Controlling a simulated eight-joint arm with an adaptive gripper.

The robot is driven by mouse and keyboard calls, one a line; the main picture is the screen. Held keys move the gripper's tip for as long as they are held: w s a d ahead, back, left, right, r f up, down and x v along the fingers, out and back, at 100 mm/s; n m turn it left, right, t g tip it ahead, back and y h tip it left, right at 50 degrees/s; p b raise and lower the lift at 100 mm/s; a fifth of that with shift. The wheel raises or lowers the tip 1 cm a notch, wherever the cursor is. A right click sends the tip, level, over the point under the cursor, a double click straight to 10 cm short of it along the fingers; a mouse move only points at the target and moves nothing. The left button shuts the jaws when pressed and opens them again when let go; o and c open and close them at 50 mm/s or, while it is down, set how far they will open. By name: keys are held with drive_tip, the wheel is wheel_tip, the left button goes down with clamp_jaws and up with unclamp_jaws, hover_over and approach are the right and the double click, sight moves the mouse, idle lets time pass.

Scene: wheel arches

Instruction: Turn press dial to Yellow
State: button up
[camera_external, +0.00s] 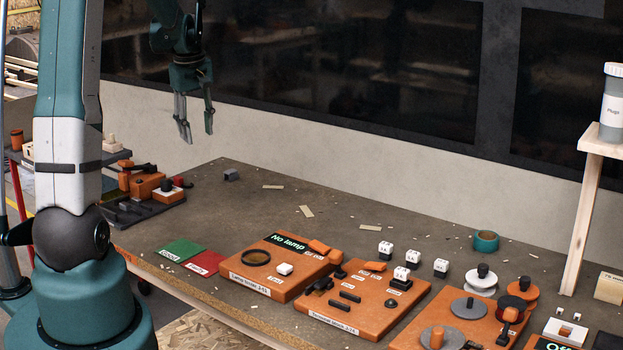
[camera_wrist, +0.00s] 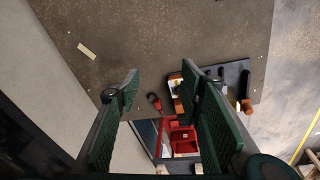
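My gripper (camera_external: 197,134) hangs in the air at the upper left, above the far left part of the workbench (camera_external: 345,212). Its fingers are apart and empty; the wrist view also shows the spread fingers (camera_wrist: 160,80). At the lower right of the external view, an orange panel (camera_external: 456,327) bears round dial-like parts. These include a grey disc with a black knob (camera_external: 469,307) and a grey disc with an orange knob (camera_external: 438,338). I cannot tell which part is the press dial, and no yellow marking is readable. My gripper is far from this panel.
Two more orange panels, one with a "No lamp" display (camera_external: 288,242) and one with black parts (camera_external: 363,299), stand between. White cubes (camera_external: 385,248), a teal tape roll (camera_external: 485,241) and a wooden shelf post (camera_external: 580,215) are to the right. The bench's back left is mostly clear.

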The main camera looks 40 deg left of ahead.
sight(165, 180)
drive_tip(key=a+f+n, duration=0.1)
drive_tip(key=a+f, duration=0.2)
drive_tip(key=a, duration=0.2)
drive_tip(key=a+f+n+g, duration=0.1)
drive_tip(key=a+f+n, duration=0.1)
drive_tip(key=a+f, duration=0.2)
drive_tip(key=a+f+n+p, duration=0.1)
drive_tip(key=a+f, duration=0.3)
drive_tip(key=a, duration=0.2)
drive_tip(key=shift+s+a+f+n+h, duration=0.2)
drive_tip(key=shift+n+h, duration=0.1)
drive_tip(key=shift+s+a+f+g, duration=0.1)
drive_tip(key=shift+a+f+g, duration=0.2)
drive_tip(key=shift+a+f, duration=0.15)
drive_tip(key=shift+f, duration=0.1)
drive_tip(key=shift+f, duration=3.75)
drive_tip(key=c, duration=0.9)
